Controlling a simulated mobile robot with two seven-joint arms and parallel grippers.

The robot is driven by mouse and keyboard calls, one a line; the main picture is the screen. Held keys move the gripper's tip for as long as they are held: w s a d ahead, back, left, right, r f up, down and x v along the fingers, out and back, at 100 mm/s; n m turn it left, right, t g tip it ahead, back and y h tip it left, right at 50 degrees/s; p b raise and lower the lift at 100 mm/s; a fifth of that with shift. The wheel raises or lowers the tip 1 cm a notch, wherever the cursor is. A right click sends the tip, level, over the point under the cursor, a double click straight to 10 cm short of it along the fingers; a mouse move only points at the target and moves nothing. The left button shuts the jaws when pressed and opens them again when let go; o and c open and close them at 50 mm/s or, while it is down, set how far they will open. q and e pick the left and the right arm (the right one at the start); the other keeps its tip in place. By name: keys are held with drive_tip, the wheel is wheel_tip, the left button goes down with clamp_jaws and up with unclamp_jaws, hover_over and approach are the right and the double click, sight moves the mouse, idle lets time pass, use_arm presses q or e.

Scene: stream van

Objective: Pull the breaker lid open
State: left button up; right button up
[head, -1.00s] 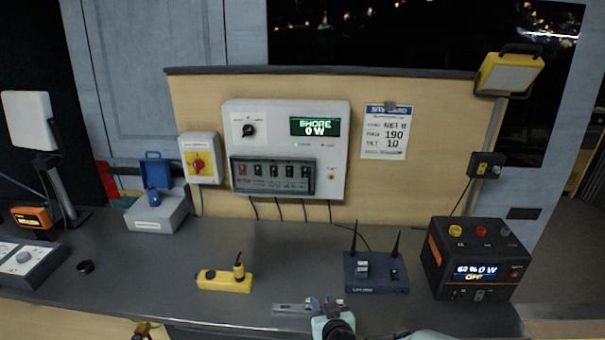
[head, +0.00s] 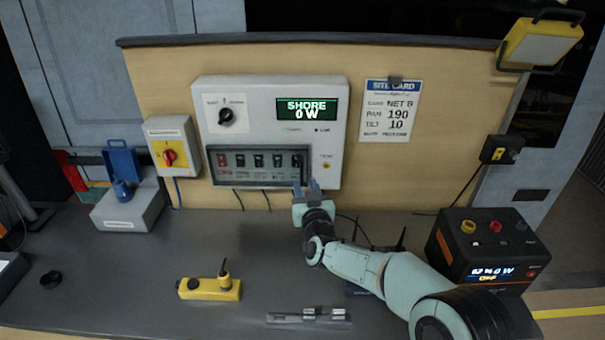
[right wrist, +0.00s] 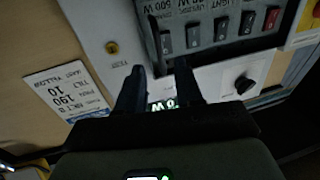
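The breaker lid (head: 222,180) is a dark-framed, see-through cover, shut over a row of breakers on the white power panel (head: 265,95). A dark upright handle (right wrist: 153,38) shows at one end of the lid in the right wrist view, which is upside down; this is the lid's right end in the head view. My right gripper (head: 306,186) is at the panel's lower right, close to that end. Its fingers (right wrist: 159,68) are open with nothing between them, and the handle lies just beyond the tips. I cannot tell whether they touch. My left gripper is not in view.
A red-yellow switch box (head: 172,150) and a grey box with blue lid (head: 128,208) are left of the panel. A yellow block (head: 210,289) and a metal piece (head: 305,318) lie on the bench (head: 90,270). A black power unit (head: 480,255) stands right. My arm mostly hides the router.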

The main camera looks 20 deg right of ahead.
sight(302, 175)
drive_tip(key=w+p, duration=0.1)
drive_tip(key=w, duration=0.4)
drive_tip(key=shift+w+d, duration=0.1)
drive_tip(key=shift+d, duration=0.1)
clamp_jaws()
idle(1.2)
